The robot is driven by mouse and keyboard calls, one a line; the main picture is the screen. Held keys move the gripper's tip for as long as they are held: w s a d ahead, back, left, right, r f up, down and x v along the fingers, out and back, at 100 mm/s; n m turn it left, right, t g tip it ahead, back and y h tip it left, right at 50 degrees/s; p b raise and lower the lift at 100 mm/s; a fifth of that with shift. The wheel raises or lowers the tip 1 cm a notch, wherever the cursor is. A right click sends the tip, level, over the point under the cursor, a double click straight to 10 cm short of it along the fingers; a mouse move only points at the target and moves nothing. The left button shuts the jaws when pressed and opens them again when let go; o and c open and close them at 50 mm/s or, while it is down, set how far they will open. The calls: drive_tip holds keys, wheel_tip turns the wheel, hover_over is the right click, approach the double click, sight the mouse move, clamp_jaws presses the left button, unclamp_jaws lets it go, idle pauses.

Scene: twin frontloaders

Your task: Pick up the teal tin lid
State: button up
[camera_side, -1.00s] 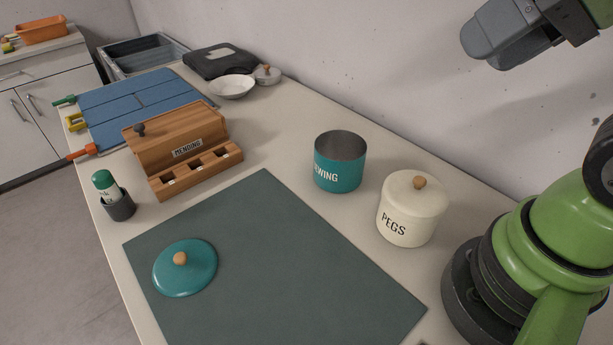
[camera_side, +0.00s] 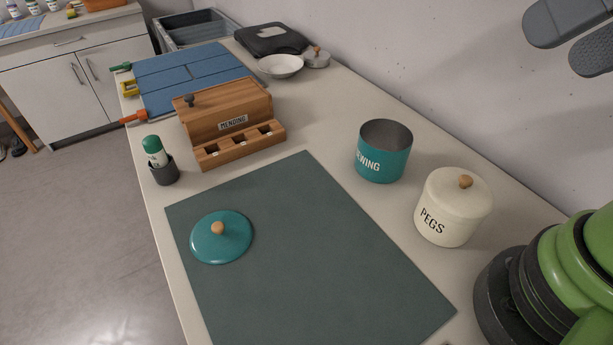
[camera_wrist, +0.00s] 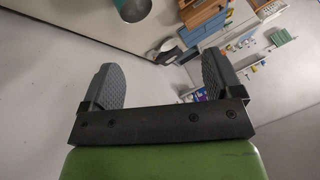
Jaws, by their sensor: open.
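The teal tin lid (camera_side: 205,244) lies flat on the dark green mat (camera_side: 310,260) in the side view, its round wooden knob up. The open teal tin marked SEWING (camera_side: 382,165) stands behind the mat, to the right of the lid. My gripper (camera_side: 558,50) is at the top right of the side view, high above the counter and far from the lid. Its two grey fingers are apart with nothing between them. They also show in the wrist view (camera_wrist: 160,70). I cannot make out the teal lid in the wrist view.
A cream PEGS canister (camera_side: 450,218) stands right of the SEWING tin. A wooden MENDING box (camera_side: 235,105) and a green-capped bottle in a dark cup (camera_side: 164,173) stand behind the lid. A white bowl (camera_side: 281,66) is farther back. The mat around the lid is clear.

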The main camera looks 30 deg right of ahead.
drive_tip(key=shift+o, duration=0.9)
drive_tip(key=w+a+n+g, duration=0.1)
drive_tip(key=w+a+n, duration=0.25)
drive_tip(key=w, duration=0.55)
drive_tip(key=n+g, duration=0.2)
drive_tip(key=n, duration=0.5)
hover_over(218, 226)
drive_tip(key=s+d, duration=0.2)
drive_tip(key=s, duration=0.1)
drive_tip(key=shift+y, duration=0.3)
drive_tip(key=f, duration=2.4)
drive_tip(key=shift+w+a+f, duration=0.1)
drive_tip(key=shift+w+a, duration=0.15)
drive_tip(key=shift+x, duration=3.25)
